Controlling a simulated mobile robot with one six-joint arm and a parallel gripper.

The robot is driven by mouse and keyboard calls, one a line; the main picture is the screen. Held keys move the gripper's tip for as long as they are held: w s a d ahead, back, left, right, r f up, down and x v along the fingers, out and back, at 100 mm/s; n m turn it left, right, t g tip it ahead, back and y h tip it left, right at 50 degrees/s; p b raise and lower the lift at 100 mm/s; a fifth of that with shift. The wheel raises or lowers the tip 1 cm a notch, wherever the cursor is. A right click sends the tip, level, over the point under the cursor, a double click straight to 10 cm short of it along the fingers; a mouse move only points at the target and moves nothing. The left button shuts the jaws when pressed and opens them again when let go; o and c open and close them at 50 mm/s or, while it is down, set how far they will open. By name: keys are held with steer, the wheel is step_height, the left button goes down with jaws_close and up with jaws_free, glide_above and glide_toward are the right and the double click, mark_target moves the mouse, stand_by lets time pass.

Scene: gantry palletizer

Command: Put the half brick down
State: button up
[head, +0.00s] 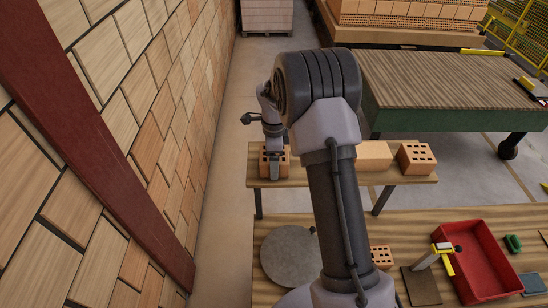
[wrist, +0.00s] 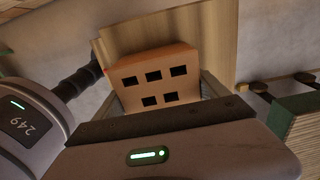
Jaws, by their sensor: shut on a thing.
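The half brick (head: 264,160) is an orange block with square holes, over the left end of a small wooden bench (head: 300,179) in the head view. In the wrist view the half brick (wrist: 152,76) sits between my fingers with its holed face toward the camera. My gripper (head: 274,165) is shut on it and hides part of it in the head view. In the wrist view my gripper (wrist: 163,88) has a finger on each side of the brick. The brick's underside is hidden, so I cannot tell whether it touches the bench.
A plain block (head: 374,155) and a holed brick (head: 416,158) stand farther right on the bench. The nearer worktop holds a round grey plate (head: 290,256), a small holed brick (head: 382,257) and a red tray (head: 501,274). A brick wall (head: 150,90) rises at left.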

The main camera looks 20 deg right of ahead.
steer(key=shift+s, duration=0.25)
steer(key=o, duration=1.9)
steer(key=shift+w+f, duration=0.1)
steer(key=shift+r, duration=0.3)
steer(key=r, duration=0.4)
steer(key=r+b, duration=0.1)
steer(key=r, duration=0.7)
steer(key=shift+s+a+r, duration=0.2)
steer(key=shift+s+r, duration=0.05)
steer(key=shift+r, duration=0.1)
steer(key=s+a+r+n+t+y, duration=0.1)
steer(key=s+a+r+n+t, duration=0.1)
steer(key=s+a+r+n, duration=0.6)
steer(key=s+a+r+n+t, duration=0.25)
steer(key=s+r, duration=0.25)
steer(key=s, duration=0.5)
steer(key=s+a+f+n, duration=0.1)
steer(key=s+a+n, duration=0.1)
steer(key=s+n, duration=0.2)
steer(key=s+a+f+n+t+y, duration=0.1)
steer(key=s+a+n, duration=0.1)
steer(key=s+n, duration=0.2)
steer(key=s, duration=0.2)
steer(key=shift+s+f, duration=0.3)
steer(key=shift+s, duration=0.05)
steer(key=shift+a, duration=0.15)
